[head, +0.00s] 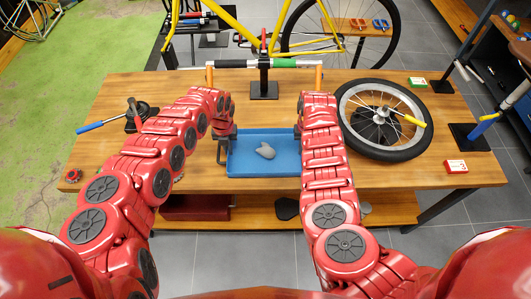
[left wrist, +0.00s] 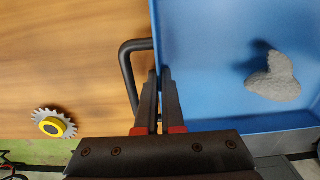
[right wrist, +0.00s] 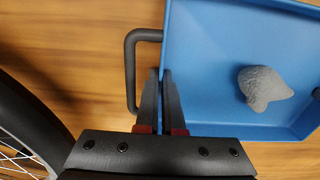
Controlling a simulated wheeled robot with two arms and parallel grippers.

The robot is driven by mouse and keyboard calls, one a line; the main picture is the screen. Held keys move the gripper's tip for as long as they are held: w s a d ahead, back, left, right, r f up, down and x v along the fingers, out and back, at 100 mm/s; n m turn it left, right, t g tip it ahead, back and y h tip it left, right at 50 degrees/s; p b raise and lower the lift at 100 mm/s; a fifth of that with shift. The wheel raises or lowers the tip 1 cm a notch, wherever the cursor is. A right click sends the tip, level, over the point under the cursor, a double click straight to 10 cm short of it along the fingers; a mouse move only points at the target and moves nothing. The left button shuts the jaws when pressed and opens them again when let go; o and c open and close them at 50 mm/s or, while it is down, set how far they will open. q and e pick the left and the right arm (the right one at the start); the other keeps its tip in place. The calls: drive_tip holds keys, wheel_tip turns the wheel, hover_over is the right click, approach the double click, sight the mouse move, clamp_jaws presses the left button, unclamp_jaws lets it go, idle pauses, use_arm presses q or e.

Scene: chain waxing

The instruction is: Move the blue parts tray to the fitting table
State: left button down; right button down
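The blue parts tray (head: 240,168) is at the middle of the wooden table near its front edge; I cannot tell if it touches the top. A grey lump (head: 265,151), like a crumpled cloth, lies in it. The tray has a black loop handle at each side. My left gripper (left wrist: 159,72) is at the tray's left side, its fingers close together with the side wall between them, beside the handle (left wrist: 125,70). My right gripper (right wrist: 163,72) is likewise closed over the right side wall beside the other handle (right wrist: 130,75). In the head view my right forearm partly hides that side.
A bicycle wheel (head: 348,107) lies right of the tray on the wooden table (head: 230,85). Small red (head: 456,166) and green-white boxes (head: 417,82) lie farther right. A yellow bicycle (head: 235,22) stands behind.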

use_arm(q)
drive_tip(key=shift+r, duration=0.1)
